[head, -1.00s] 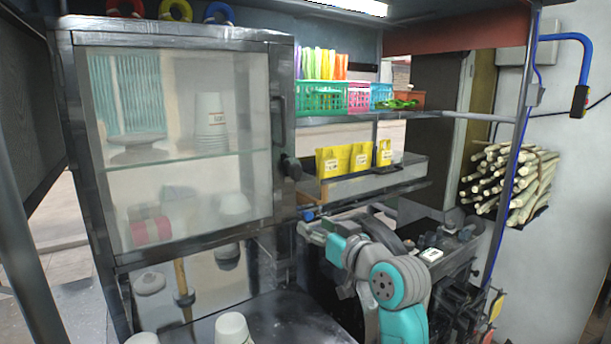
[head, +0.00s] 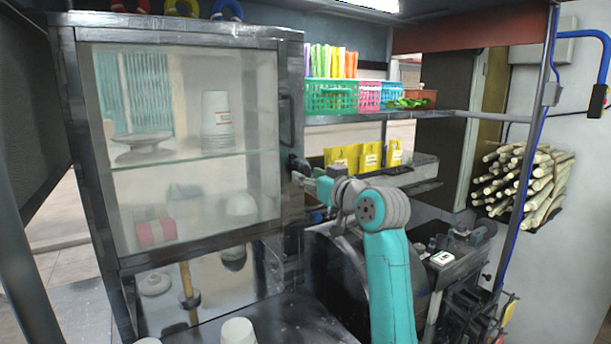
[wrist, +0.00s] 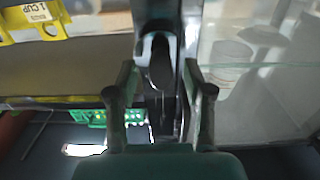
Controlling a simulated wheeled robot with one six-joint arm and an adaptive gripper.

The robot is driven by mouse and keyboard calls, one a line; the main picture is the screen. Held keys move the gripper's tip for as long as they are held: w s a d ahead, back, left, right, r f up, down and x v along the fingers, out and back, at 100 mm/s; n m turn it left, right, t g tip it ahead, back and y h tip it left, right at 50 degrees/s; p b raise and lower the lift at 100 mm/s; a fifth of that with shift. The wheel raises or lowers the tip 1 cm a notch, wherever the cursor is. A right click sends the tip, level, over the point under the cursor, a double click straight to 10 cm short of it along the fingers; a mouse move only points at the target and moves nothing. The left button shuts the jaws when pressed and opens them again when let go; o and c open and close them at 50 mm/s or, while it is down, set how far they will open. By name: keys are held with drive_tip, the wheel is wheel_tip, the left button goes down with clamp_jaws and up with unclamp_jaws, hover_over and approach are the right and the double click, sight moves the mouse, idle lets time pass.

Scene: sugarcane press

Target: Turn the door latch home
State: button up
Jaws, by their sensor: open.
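The cabinet door (head: 185,155) has a glass pane in a dark metal frame and looks closed. Its dark latch (head: 296,161) sits on the right edge of the frame, below a long handle (head: 286,122). My gripper (head: 300,173) is at the latch, in front of the door edge. In the wrist view my gripper (wrist: 160,92) is open, with one finger on each side of the dark latch (wrist: 160,66). The latch lies between and just beyond the fingertips, and I cannot tell whether they touch it. My gripper partly hides the latch in the head view.
Yellow bags (head: 370,157) stand on a shelf right of the door, close to my arm. Colored baskets (head: 332,97) sit above. Black machinery (head: 445,262) is below right. White cups (head: 238,331) stand on the counter in front.

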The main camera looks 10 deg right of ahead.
drive_tip(key=shift+x, duration=1.1)
clamp_jaws()
